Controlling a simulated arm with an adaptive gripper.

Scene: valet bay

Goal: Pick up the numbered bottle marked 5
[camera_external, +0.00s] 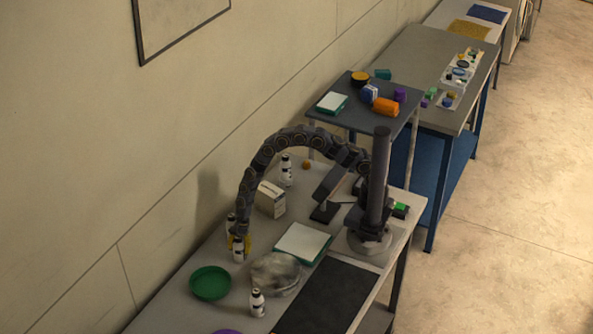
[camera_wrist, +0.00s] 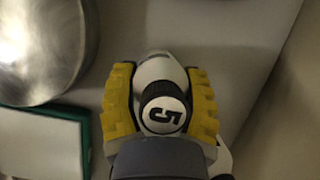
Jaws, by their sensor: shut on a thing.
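The bottle marked 5 (camera_wrist: 163,114) is white with a dark neck and a black 5 on its round white top. It sits between the two yellow fingers of my gripper (camera_wrist: 160,95), which is shut on it. In the external view, my gripper (camera_external: 239,241) is at the left end of the table, with the held white bottle (camera_external: 238,253) at its fingers. I cannot tell whether its base touches the table. Another white bottle (camera_external: 231,221) stands right behind the gripper, partly hidden.
Near the gripper are a green bowl (camera_external: 210,283), a round metal pan (camera_external: 275,273), a teal-edged white pad (camera_external: 302,242) and a white box (camera_external: 271,199). Other bottles stand at the front (camera_external: 257,303) and back (camera_external: 286,170). The wall runs close along the left.

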